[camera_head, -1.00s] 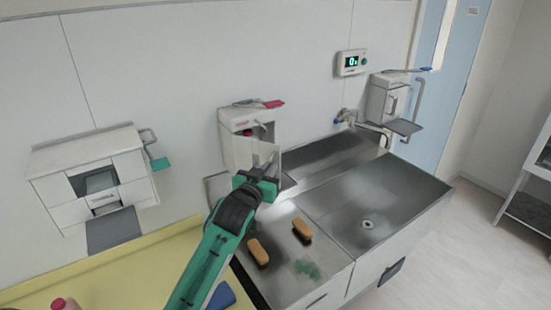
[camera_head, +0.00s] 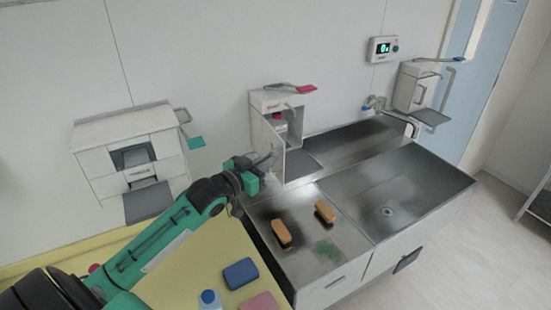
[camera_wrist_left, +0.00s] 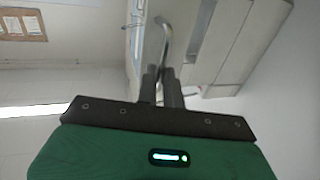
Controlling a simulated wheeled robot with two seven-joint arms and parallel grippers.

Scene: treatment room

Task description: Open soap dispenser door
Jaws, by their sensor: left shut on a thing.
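The soap dispenser (camera_head: 278,98) is a white wall box with a red-tipped lever on top, above the left part of the sink. Its white door (camera_head: 270,143) stands swung outward on the left side, and a bottle with a red label (camera_head: 279,123) shows inside. My left gripper (camera_head: 268,163) is at the door's outer side, shut on the door handle. In the left wrist view my left gripper's fingers (camera_wrist_left: 162,84) close around the thin metal handle (camera_wrist_left: 166,45). The fingertips' exact contact is small in the head view. My right gripper is in neither view.
A steel sink counter (camera_head: 352,228) lies below, with two orange brushes (camera_head: 281,233) on it. A yellow counter (camera_head: 205,262) with a blue sponge (camera_head: 241,273) lies under my left arm. A paper towel dispenser (camera_head: 130,150) is on the wall at left. Another dispenser (camera_head: 414,88) hangs at right.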

